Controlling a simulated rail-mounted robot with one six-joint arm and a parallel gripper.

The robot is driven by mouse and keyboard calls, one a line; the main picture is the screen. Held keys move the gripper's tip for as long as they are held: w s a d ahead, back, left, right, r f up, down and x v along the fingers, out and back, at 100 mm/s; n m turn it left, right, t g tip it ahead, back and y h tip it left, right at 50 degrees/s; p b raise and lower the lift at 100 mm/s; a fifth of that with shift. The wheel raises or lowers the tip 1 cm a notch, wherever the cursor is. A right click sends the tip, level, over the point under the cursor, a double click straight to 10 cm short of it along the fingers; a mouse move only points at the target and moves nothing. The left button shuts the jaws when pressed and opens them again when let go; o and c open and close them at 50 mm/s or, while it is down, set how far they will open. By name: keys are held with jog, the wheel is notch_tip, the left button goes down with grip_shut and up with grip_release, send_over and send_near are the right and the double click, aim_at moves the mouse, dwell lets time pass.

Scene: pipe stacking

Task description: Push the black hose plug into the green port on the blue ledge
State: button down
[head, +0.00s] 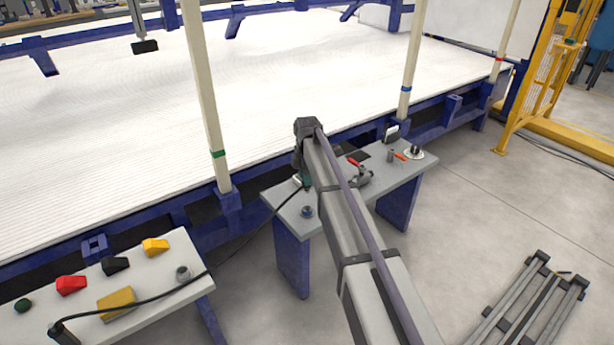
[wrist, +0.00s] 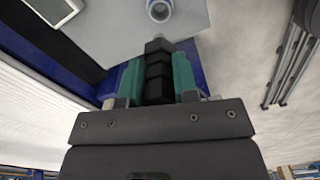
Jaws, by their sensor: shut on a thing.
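My gripper (head: 305,183) is over the left end of a grey-topped ledge (head: 283,197) with blue legs. In the wrist view its two teal fingers (wrist: 157,72) are shut on the black hose plug (wrist: 158,50), which lies between them and points toward the port. The plug is mostly hidden in the head view.
The black hose (head: 237,248) trails left to a grey table (head: 212,286) with red, black and yellow blocks. A red-handled clamp (head: 358,172) and other small items stand on the ledge to the right. A pale post (head: 205,110) rises left of my gripper.

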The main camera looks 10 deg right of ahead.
notch_tip(320, 180, up, 8)
jog(key=p, duration=0.7)
jog(key=shift+p, duration=0.35)
jog(key=shift+f, duration=0.15)
